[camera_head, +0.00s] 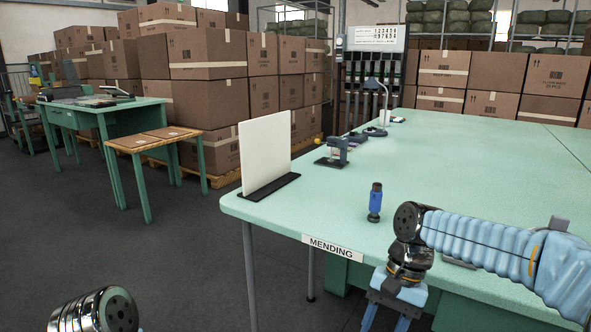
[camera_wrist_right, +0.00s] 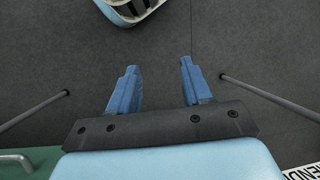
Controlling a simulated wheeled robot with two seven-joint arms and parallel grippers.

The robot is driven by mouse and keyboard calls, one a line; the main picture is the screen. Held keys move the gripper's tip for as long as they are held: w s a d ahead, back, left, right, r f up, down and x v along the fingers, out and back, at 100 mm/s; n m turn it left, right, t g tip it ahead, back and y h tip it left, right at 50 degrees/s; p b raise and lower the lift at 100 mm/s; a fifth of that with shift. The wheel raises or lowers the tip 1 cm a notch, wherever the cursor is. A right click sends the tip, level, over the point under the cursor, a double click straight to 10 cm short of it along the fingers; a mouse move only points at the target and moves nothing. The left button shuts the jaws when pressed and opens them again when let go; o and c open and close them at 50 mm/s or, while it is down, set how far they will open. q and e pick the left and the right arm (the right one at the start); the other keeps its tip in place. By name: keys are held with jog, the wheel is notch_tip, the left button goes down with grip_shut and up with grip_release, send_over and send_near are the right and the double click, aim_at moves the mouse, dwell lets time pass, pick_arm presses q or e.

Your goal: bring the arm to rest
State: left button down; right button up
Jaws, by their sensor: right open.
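My right arm comes in from the right over the near edge of the mending table (camera_head: 450,170). My right gripper (camera_head: 387,318) hangs down at the table's front edge, partly cut off by the bottom of the head view. In the right wrist view, its two blue fingers (camera_wrist_right: 156,82) are apart with only dark floor between them, so it is open and empty. At the lower left of the head view a dark metal joint of my left arm shows. My left gripper is not in view.
A blue tool (camera_head: 375,202) stands upright on the table close to my right arm. A white upright panel (camera_head: 265,152) stands at the table's left corner, with a small grey device (camera_head: 336,150) behind. Table legs (camera_wrist_right: 268,97) flank the gripper. Stacked cartons (camera_head: 207,85) fill the back.

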jog(key=s+a+f+n+t+y, duration=0.1)
jog(key=a+f, duration=0.1)
jog(key=f, duration=1.2)
jog(key=a+f+n, duration=0.1)
jog(key=a+f, duration=0.1)
jog(key=f, duration=1.1)
jog(key=s+a+f+n+t, duration=0.1)
jog(key=s+f+t, duration=0.1)
jog(key=s+f, duration=0.9)
jog(key=shift+s+f+t, duration=0.15)
jog(key=shift+f+t, duration=0.15)
jog(key=shift+f, duration=0.35)
